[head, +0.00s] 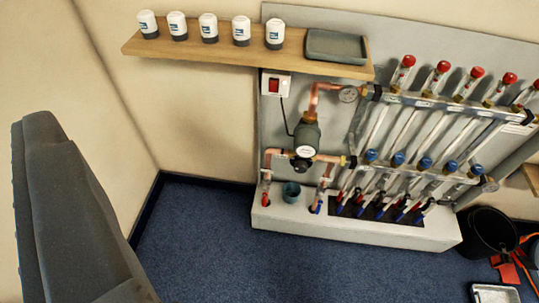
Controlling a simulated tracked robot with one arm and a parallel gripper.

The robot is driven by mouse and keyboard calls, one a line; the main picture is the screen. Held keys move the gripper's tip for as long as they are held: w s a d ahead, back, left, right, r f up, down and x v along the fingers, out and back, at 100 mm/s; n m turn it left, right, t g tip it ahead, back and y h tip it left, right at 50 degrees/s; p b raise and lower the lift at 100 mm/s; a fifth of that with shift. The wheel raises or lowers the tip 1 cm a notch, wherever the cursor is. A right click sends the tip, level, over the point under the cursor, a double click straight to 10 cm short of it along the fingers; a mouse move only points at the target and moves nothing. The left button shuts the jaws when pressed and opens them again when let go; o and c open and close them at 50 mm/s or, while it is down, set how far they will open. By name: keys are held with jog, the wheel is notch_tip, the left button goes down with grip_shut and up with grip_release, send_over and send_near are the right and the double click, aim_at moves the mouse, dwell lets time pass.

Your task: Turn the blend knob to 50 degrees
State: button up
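The copper manifold assembly stands against a grey back panel (450,40) at the right. A dark round knob (301,164), which looks like the blend knob, sits low on the copper pipework just below the grey-green pump (306,136). It is small, and I cannot read its angle or any scale. A large dark grey piece at the lower left looks like part of my gripper (65,215). It is close to the camera and well left of the knob, apart from it. The other finger is not visible, so its opening cannot be told.
A wooden shelf (225,59) above holds several white-and-dark canisters and a grey tray (335,45). Red-capped and blue-capped valves line the manifold. A white base (350,233) projects onto blue carpet (200,240), clear in front. A black bucket (489,232) stands right.

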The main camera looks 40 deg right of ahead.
jog(key=w+d+f+m+h+b, duration=0.2)
jog(key=w+d+f, duration=0.5)
jog(key=w+f, duration=0.45)
jog(key=w+d+f+m+h+b, duration=0.25)
jog(key=w+d+f, duration=0.5)
jog(key=f, duration=0.65)
jog(key=m+g+h+b, duration=0.4)
jog(key=m+h+b, duration=0.15)
jog(key=h, duration=0.45)
send_near(300, 171)
jog(key=shift+m+y, duration=0.25)
jog(key=shift+m, duration=0.05)
jog(key=shift+r+b+x, duration=0.2)
jog(key=shift+b+x, duration=0.2)
jog(key=shift+x, duration=1.3)
jog(key=shift+r+b+x, duration=0.15)
jog(key=shift+b+x, duration=0.25)
jog(key=shift+x, duration=1.25)
jog(key=shift+d+f, duration=0.1)
jog(key=shift+d, duration=0.25)
jog(key=shift+b+x, duration=0.75)
jog(key=shift+x, duration=0.25)
jog(key=shift+w+d, duration=0.1)
jog(key=shift+w, duration=0.05)
